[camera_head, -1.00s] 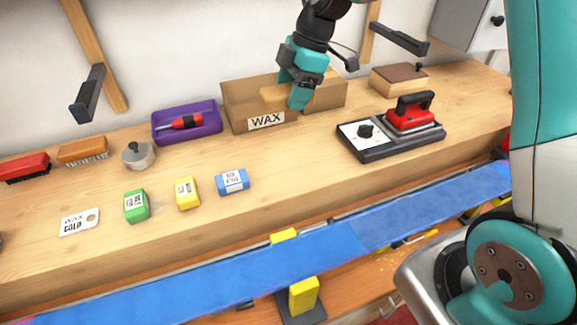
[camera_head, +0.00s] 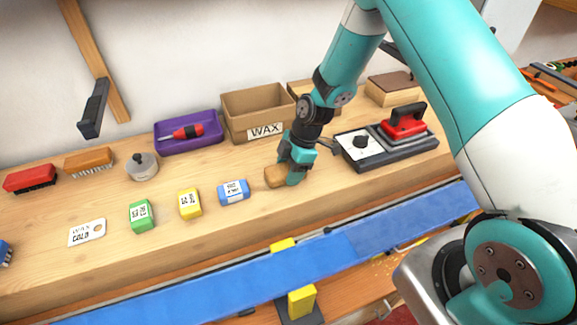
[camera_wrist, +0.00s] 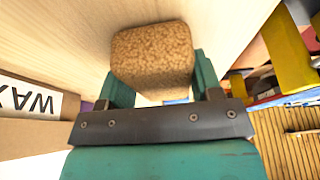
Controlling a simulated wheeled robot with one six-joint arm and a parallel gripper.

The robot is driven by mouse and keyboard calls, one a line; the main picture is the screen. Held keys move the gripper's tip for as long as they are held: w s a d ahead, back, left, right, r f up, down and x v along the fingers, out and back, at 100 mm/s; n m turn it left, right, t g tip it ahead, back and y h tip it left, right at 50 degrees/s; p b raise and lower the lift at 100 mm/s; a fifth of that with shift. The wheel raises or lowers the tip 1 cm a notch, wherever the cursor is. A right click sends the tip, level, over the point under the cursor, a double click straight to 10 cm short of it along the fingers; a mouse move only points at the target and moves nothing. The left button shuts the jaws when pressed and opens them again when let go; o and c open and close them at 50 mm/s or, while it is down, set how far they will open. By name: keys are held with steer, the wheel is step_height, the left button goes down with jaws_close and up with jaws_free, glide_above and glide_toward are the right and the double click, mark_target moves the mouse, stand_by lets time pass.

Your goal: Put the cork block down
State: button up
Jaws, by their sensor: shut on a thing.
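The cork block (camera_head: 275,177) is brown and speckled. It sits between the fingers of my gripper (camera_head: 291,178), low at the bench top, just right of the blue wax block. In the wrist view the cork block (camera_wrist: 153,58) fills the space between the two teal fingertips of my gripper (camera_wrist: 152,82), which is shut on it.
Blue (camera_head: 233,191), yellow (camera_head: 189,203) and green (camera_head: 141,215) wax blocks lie to the left. The WAX box (camera_head: 265,131) stands behind, the red iron on its base (camera_head: 403,150) to the right. The bench's front edge drops to a blue-covered ski (camera_head: 300,262). Bare wood lies in front.

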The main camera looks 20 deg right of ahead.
steer(key=shift+f, duration=0.1)
steer(key=o, duration=0.5)
steer(key=shift+f, duration=0.1)
steer(key=o, duration=0.5)
